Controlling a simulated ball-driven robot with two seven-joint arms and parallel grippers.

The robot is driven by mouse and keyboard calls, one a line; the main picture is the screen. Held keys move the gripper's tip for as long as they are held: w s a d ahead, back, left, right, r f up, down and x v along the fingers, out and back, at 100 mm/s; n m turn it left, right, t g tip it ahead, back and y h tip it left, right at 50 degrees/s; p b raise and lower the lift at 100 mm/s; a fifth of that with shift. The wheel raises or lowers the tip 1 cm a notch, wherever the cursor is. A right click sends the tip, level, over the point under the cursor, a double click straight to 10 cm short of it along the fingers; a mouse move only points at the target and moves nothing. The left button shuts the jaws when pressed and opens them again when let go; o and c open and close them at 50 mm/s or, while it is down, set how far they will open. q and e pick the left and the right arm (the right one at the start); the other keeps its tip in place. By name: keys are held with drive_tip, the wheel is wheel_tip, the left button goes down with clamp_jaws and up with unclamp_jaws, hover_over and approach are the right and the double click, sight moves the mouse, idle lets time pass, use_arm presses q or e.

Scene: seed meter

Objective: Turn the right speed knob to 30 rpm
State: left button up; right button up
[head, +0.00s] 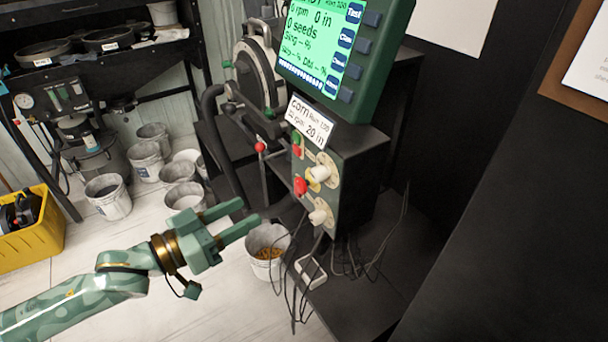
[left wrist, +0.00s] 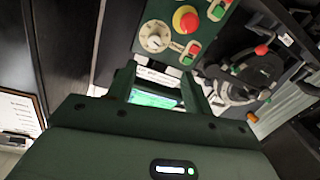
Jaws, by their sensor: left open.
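The grey-green control box (head: 345,185) carries two pale knobs on round plates, an upper knob (head: 320,173) and a lower knob (head: 319,216), with a red knob (head: 300,186) near them. I cannot tell which is the right speed knob. A white dial knob (left wrist: 155,36) beside a red mushroom button (left wrist: 186,18) shows in the left wrist view. The green screen (head: 318,40) above the box reads 0 rpm, partly cut off. My left gripper (head: 250,212) is open and empty, left of the box and apart from the knobs. Knob pointer settings are too small to read.
A card (head: 311,122) mentioning corn and rpm sits under the screen. Loose cables (head: 345,262) hang below the box. A bucket of seeds (head: 267,252) stands beside the gripper in the picture. A seed meter disc (head: 258,75) stands behind; a red-ball lever (head: 260,147) juts out there.

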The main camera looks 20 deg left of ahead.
use_arm(q)
drive_tip(key=b, duration=0.3)
approach(314, 176)
drive_tip(key=x, duration=0.8)
drive_tip(key=shift+w+f, duration=0.15)
drive_tip(key=shift+w+d, duration=0.45)
drive_tip(key=shift+w, duration=0.1)
use_arm(e)
drive_tip(key=f, duration=0.1)
drive_tip(key=s+f, duration=0.1)
drive_tip(key=f, duration=0.1)
use_arm(q)
drive_tip(key=c, duration=1)
